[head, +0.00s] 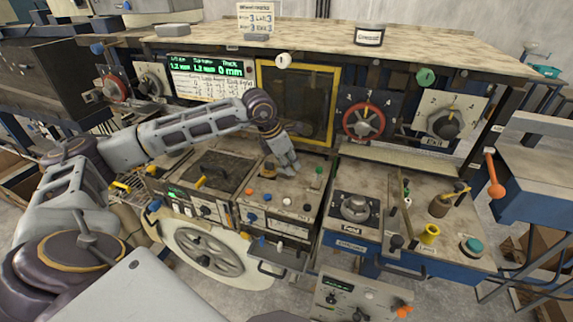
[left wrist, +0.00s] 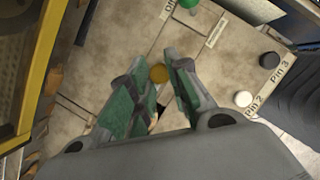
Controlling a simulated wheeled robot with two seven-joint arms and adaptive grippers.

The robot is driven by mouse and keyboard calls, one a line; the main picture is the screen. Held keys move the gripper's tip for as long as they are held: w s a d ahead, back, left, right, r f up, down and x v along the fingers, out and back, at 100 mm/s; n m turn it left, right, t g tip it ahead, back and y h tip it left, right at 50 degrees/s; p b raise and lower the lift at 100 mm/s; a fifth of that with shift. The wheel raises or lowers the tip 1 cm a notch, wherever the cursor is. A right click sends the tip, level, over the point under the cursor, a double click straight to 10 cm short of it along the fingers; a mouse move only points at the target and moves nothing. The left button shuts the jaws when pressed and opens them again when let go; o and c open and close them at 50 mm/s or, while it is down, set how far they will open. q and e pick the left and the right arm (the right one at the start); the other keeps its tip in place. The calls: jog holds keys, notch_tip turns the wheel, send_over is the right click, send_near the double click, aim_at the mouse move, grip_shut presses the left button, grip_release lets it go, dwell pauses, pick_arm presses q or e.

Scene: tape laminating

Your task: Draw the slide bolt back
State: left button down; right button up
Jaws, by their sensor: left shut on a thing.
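My left gripper (head: 290,168) is over the worn, beige-topped control panel (head: 268,187) below the yellow-framed window. In the left wrist view the green-padded fingers of this gripper (left wrist: 160,80) are shut on a small round brass-coloured knob (left wrist: 158,73), which looks like the knob of the slide bolt. The knob shows between the fingertips. The rest of the bolt is hidden by the fingers or cannot be made out. In the head view the knob is hidden behind the gripper. My right gripper is not in view.
A green knob (left wrist: 188,3) lies just past the fingers. A white knob (left wrist: 243,98) labelled Pin 2 and a black knob (left wrist: 269,60) labelled Pin 3 are to the right. The yellow window frame (head: 297,63) rises close behind the gripper.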

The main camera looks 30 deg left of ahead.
pick_arm(q)
jog(key=shift+d+r, duration=0.1)
jog(key=shift+d, duration=0.15)
jog(key=shift+w, duration=0.1)
jog(key=c, duration=1.3)
grip_release()
jog(key=v, duration=1.2)
